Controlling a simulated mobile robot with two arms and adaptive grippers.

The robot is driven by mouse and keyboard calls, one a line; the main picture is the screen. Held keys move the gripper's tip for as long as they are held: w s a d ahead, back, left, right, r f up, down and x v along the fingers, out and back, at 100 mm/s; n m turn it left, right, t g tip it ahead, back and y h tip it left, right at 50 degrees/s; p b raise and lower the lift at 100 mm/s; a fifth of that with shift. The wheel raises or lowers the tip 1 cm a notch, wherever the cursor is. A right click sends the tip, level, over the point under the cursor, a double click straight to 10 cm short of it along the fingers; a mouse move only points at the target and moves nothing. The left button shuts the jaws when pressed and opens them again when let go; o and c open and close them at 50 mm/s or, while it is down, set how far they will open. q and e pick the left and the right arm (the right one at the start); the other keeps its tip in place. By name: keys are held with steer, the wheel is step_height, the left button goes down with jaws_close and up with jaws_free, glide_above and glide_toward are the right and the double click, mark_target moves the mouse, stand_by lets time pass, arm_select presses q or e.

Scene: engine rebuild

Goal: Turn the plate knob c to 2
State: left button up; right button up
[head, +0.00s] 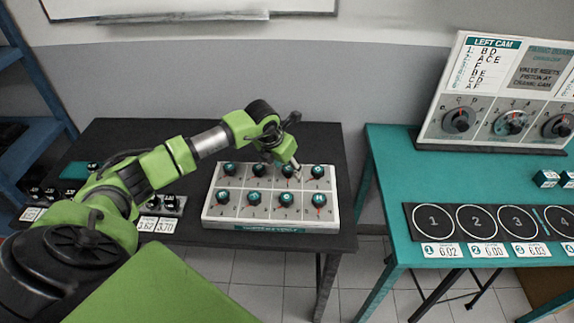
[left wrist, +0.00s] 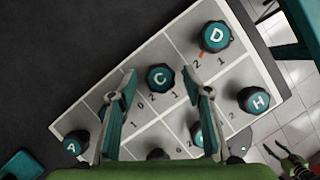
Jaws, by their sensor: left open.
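The knob plate (head: 212,214) is a pale panel on the dark table, with two rows of teal-topped black knobs. Knob C (left wrist: 160,77) shows in the left wrist view with the digits 2, 1 and 0 near it; I cannot make out its pointer. It is also in the back row in the head view (head: 288,170). My left gripper (left wrist: 160,76) is open above the plate, its fingertips apart on either side of knob C in the picture. I cannot tell how high above it they are. A green and dark part low right in the left wrist view may be my right arm.
Knobs D (left wrist: 215,37) and H (left wrist: 253,99) stand close by; the left finger hides much of B. Small dark blocks (head: 165,203) with number cards lie left of the plate. A teal table (head: 390,165) with numbered circles stands right, across a gap.

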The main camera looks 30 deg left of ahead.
arm_select(q)
steer(key=c, duration=1.1)
